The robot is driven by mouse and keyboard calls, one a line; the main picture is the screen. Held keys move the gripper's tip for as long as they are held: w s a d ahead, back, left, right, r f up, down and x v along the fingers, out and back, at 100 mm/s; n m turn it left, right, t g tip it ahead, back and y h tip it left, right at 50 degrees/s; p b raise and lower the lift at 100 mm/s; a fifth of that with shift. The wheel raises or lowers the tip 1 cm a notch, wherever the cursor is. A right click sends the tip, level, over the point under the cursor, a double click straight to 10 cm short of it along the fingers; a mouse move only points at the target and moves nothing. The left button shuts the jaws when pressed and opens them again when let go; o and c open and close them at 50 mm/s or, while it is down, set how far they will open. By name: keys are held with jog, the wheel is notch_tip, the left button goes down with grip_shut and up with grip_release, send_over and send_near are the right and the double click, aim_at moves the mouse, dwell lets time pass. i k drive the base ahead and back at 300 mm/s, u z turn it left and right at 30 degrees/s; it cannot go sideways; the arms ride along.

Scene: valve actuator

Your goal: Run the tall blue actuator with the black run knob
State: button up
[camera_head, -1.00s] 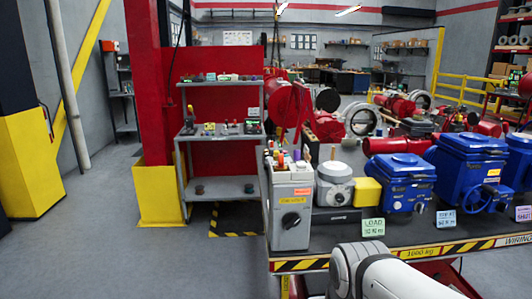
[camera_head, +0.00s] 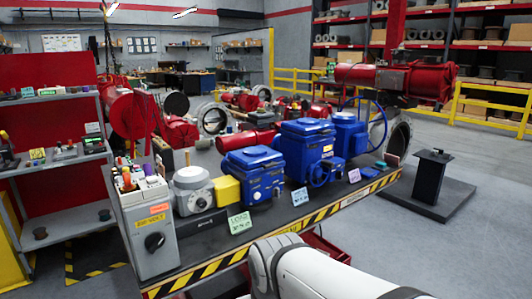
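A grey control box (camera_head: 148,230) stands at the near left end of the bench. It has a black knob (camera_head: 154,242) on its front, an orange label above it and several coloured parts on top. Three blue actuators stand in a row along the bench: a near one (camera_head: 254,180), a middle one (camera_head: 305,145) that looks largest, and a far one (camera_head: 349,137) beside a blue handwheel. I cannot tell for certain which one is the tall actuator. My white arm link shows at the bottom centre. My gripper is out of view.
The bench edge (camera_head: 250,250) has black and yellow stripes. A grey round-topped unit (camera_head: 192,188) and a yellow block (camera_head: 226,191) stand between control box and near actuator. Small cards stand along the edge. A black pedestal (camera_head: 431,178) stands on open floor at right.

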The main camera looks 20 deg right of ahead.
aim_at(338, 175)
jog(key=z, duration=1.55)
jog(key=k, duration=1.2)
jog(key=u, duration=0.5)
jog(key=i, duration=1.15)
jog(key=z, duration=0.25)
jog(key=i, duration=1.55)
jog(key=z, duration=0.15)
